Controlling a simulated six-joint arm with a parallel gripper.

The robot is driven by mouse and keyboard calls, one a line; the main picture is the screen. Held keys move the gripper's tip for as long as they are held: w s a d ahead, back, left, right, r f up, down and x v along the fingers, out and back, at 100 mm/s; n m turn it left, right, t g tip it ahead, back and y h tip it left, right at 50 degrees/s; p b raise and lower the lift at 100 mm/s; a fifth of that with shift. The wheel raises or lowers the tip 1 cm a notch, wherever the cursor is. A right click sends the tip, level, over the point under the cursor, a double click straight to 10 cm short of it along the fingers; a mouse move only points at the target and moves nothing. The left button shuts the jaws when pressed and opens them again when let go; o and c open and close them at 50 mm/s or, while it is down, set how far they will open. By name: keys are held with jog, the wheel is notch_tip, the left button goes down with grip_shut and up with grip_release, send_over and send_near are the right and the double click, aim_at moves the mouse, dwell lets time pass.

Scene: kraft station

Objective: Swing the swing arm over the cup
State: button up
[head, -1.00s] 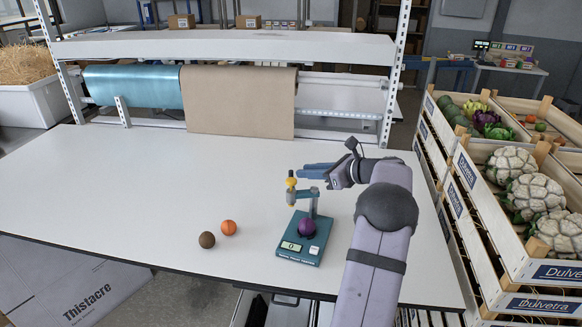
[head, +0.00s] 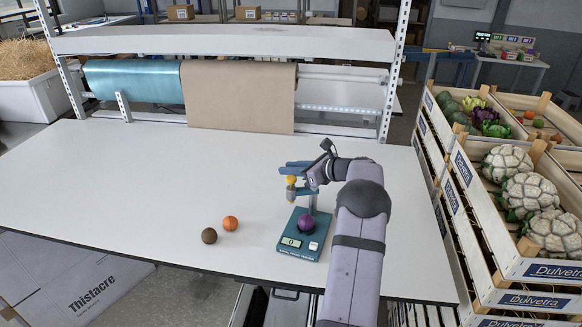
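The tester, a teal scale-like device (head: 300,248), stands near the table's front edge. Its display reads 0. A purple round fruit (head: 306,224) sits on it and hides the cup. A teal post (head: 312,202) rises behind the fruit. The swing arm (head: 304,191) reaches left from the post, with a yellow-topped probe (head: 291,184) hanging at its end, up and left of the fruit. My gripper (head: 286,167) is at the swing arm, its blue fingers pointing left just above or behind the probe. I cannot tell whether they touch it or how far apart they are.
An orange ball-like fruit (head: 230,223) and a brown one (head: 209,236) lie on the table left of the tester. Crates of cauliflower (head: 523,193) stand at the right. A paper roll (head: 240,97) hangs at the back. The table's left and middle (head: 130,185) are clear.

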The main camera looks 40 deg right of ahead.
grip_shut()
jog(key=shift+s+a+r+n+g+y+p, duration=0.1)
jog(key=shift+s+a+n+g+y+p, duration=0.15)
jog(key=shift+a+n+g+y, duration=0.45)
jog(key=shift+s+a+f+n+g+y+p, duration=0.1)
jog(key=shift+s+a+n+g+y+p, duration=0.2)
jog(key=shift+n+y, duration=0.65)
jog(key=shift+s+a+r+n+g+y+p, duration=0.1)
jog(key=shift+s+a+n+g+y+p, duration=0.25)
jog(key=shift+a+n+y, duration=0.35)
jog(key=shift+y, duration=0.25)
grip_release()
